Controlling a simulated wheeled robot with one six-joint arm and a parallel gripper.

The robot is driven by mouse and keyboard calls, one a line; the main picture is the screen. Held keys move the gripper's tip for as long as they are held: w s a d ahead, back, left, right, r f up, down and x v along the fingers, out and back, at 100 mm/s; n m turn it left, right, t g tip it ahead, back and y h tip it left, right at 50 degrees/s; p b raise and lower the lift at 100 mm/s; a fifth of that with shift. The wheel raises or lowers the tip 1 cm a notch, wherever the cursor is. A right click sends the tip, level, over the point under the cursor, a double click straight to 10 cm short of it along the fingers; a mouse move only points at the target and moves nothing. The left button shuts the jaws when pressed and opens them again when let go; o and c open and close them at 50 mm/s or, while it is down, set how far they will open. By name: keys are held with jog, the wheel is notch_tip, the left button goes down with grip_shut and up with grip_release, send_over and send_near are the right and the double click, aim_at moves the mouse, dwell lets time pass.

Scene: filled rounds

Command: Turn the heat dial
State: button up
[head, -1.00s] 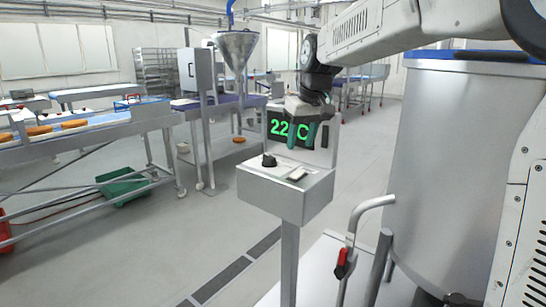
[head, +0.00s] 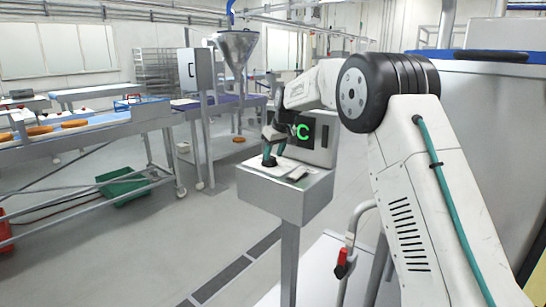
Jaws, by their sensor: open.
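The heat dial (head: 268,163) is a small black knob on the sloped top of a grey control box (head: 285,198) on a post. Whether the fingers touch the knob is too small to tell. The display (head: 304,131) behind it shows a green "C"; its digits are hidden by my gripper and wrist.
A pale flat piece (head: 297,173) lies on the box top to the right of the dial. A large steel vat (head: 480,120) stands at the right, partly behind my arm. A conveyor with round cakes (head: 75,124) is at the left. The floor left of the post is clear.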

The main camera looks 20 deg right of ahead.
jog(key=shift+x, duration=0.95)
grip_shut()
jog(key=m+h, duration=0.1)
jog(key=m, duration=0.1)
jog(key=a+m, duration=0.1)
jog(key=m, duration=0.1)
jog(key=shift+s+m+h, duration=0.15)
jog(key=shift+m+h, duration=0.25)
jog(key=m+h, duration=0.1)
jog(key=m, duration=0.3)
jog(key=shift+a+m+h, duration=0.35)
jog(key=shift+m+h, duration=0.05)
